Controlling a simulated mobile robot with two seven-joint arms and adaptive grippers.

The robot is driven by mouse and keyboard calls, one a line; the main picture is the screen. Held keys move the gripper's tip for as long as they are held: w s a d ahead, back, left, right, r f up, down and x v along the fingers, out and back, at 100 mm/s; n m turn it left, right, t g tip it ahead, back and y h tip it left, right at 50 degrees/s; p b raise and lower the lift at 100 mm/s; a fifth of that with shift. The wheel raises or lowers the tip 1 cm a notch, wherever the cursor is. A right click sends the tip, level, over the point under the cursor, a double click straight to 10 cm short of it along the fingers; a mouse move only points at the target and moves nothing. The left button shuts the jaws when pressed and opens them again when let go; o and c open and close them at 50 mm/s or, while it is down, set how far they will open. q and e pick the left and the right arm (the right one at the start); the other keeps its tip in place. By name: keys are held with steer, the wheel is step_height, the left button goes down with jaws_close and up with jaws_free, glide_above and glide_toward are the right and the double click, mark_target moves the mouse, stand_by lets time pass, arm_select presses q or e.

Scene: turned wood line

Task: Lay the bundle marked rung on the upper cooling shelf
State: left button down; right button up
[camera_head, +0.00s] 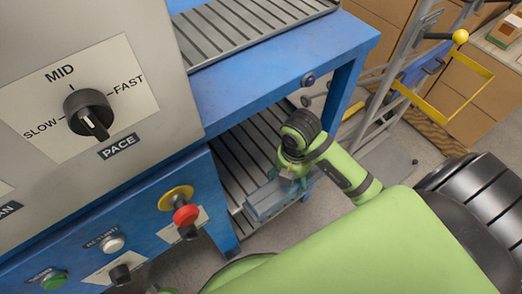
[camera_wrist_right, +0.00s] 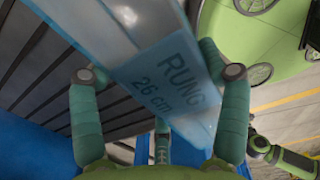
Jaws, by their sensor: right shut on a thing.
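The bundle, a pale blue wrapped block printed "RUNG 26 cm" (camera_wrist_right: 165,80), lies between the two fingers of my right gripper (camera_wrist_right: 163,74) in the wrist view. In the head view my right gripper (camera_head: 290,180) is shut on this bundle (camera_head: 268,200) and holds it over the front end of a slatted grey shelf (camera_head: 240,150) under the blue frame. I cannot tell whether the bundle touches the slats. Another slatted surface (camera_head: 240,30) is higher, at the top of the picture. My left gripper is not in view.
A blue beam (camera_head: 280,65) and leg (camera_head: 341,95) stand close to my right arm. The control panel with a pace knob (camera_head: 89,112) and red stop button (camera_head: 186,215) is at left. A ladder-like cart (camera_head: 400,80) and cartons (camera_head: 465,100) stand behind right. The visible lower slats look bare.

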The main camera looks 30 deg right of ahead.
steer(key=b, duration=0.2)
glide_above(261, 158)
step_height(261, 158, down, 3)
steer(key=shift+r, duration=0.1)
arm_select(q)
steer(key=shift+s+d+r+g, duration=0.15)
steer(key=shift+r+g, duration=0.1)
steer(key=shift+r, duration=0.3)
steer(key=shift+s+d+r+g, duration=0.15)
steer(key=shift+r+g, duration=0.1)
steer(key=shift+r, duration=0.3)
arm_select(e)
steer(key=shift+f, duration=0.35)
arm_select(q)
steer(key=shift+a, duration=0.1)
arm_select(e)
steer(key=o, duration=1.6)
steer(key=shift+f, duration=0.15)
steer(key=shift+o, duration=0.2)
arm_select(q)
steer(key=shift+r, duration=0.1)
